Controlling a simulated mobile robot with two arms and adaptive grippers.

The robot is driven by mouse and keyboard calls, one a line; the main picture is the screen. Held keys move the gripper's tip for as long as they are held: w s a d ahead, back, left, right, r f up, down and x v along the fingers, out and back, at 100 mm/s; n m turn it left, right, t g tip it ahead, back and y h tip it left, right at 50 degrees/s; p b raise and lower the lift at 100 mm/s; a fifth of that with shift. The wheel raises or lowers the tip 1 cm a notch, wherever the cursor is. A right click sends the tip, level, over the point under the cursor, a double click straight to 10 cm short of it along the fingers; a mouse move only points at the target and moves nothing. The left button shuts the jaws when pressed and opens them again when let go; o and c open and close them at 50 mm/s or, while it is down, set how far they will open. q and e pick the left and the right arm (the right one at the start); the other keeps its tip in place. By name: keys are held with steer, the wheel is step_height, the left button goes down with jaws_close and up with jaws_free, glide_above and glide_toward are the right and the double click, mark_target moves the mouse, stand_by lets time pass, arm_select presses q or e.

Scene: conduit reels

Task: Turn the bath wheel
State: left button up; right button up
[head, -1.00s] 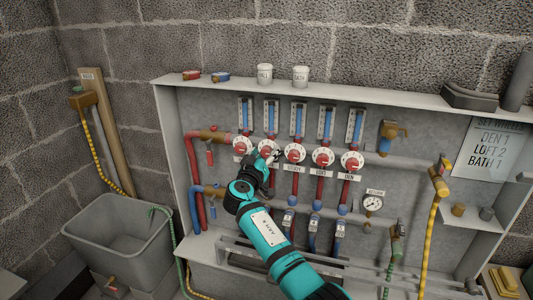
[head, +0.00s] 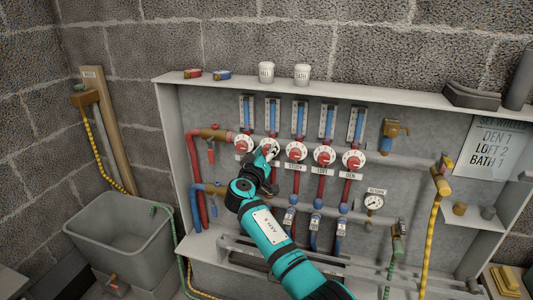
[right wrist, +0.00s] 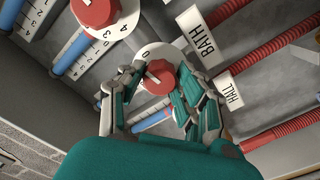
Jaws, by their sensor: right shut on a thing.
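The bath wheel is a red knob on a white numbered dial, second from left in the row; its dial (head: 269,143) shows partly behind my gripper. In the right wrist view the red bath wheel (right wrist: 157,78) sits between my fingers, beside the BATH label (right wrist: 207,40), with a 0 showing on its dial. My right gripper (head: 268,155) is shut on it; it also shows in the right wrist view (right wrist: 155,92). The sign (head: 490,148) reads SET WHEELS, DEN 1, LOFT 2, BATH 1. My left gripper is not in view.
Close beside are the hall wheel (head: 243,144) on the left and a third wheel (head: 296,151) on the right. The loft wheel (head: 325,157) and den wheel (head: 353,161) follow. Blue gauges stand above, red pipes below. A grey sink (head: 120,240) is at left.

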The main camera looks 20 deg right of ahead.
steer(key=n, duration=0.2)
steer(key=shift+n, duration=0.3)
steer(key=shift+n+p, duration=0.5)
steer(key=shift+n, duration=0.6)
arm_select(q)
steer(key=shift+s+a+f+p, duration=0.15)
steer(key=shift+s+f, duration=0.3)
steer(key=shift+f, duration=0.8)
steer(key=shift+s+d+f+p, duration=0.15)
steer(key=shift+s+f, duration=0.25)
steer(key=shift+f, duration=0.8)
arm_select(e)
steer(key=shift+n, duration=1)
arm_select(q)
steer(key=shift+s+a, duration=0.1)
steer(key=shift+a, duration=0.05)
arm_select(e)
steer(key=o, duration=1.1)
steer(key=shift+o, duration=0.2)
steer(key=shift+a, duration=0.1)
